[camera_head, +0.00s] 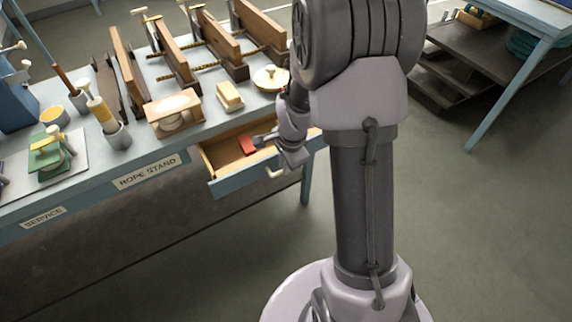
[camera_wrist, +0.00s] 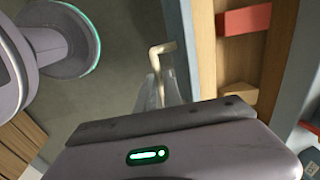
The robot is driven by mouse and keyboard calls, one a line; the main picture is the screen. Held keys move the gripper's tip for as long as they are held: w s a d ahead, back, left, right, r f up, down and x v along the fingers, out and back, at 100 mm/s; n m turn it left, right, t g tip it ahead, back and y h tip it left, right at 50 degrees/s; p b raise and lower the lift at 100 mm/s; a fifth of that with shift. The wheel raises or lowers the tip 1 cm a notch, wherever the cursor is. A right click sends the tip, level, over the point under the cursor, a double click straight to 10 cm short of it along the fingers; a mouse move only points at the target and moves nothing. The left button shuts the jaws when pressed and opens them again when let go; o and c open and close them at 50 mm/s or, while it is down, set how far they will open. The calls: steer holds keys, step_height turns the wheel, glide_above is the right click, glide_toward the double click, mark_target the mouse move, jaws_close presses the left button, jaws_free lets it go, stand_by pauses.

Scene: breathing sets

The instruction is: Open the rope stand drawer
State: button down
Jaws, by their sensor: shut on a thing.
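The rope stand drawer stands pulled out below the labelled table edge, its blue-grey front (camera_head: 228,186) away from the table and its wooden inside showing. It also shows in the wrist view as a pale front and wooden wall (camera_wrist: 205,45). A cream bar handle (camera_head: 272,174) is on the drawer front; it also shows in the wrist view (camera_wrist: 158,50). My gripper (camera_head: 283,166) is at the drawer front, shut on the handle; its fingers (camera_wrist: 158,88) show in the wrist view. My arm hides the drawer's right part in the head view.
A red block (camera_head: 247,145) lies inside the drawer. The table (camera_head: 90,185) carries a wooden rack, a boxed item, a yellow block and several tools. Another blue table (camera_head: 520,60) stands at right. The floor in front is clear.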

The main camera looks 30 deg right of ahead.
steer(key=shift+w, duration=0.15)
steer(key=c, duration=1.5)
jaws_free()
steer(key=shift+r, duration=0.1)
steer(key=s+r+p, duration=0.1)
steer(key=r+p, duration=0.1)
steer(key=r, duration=0.3)
steer(key=s+r+p, duration=0.1)
steer(key=r+p, duration=0.1)
steer(key=r, duration=0.4)
steer(key=s+r+p, duration=0.1)
steer(key=r+p, duration=0.2)
steer(key=r, duration=0.3)
steer(key=shift+s, duration=0.2)
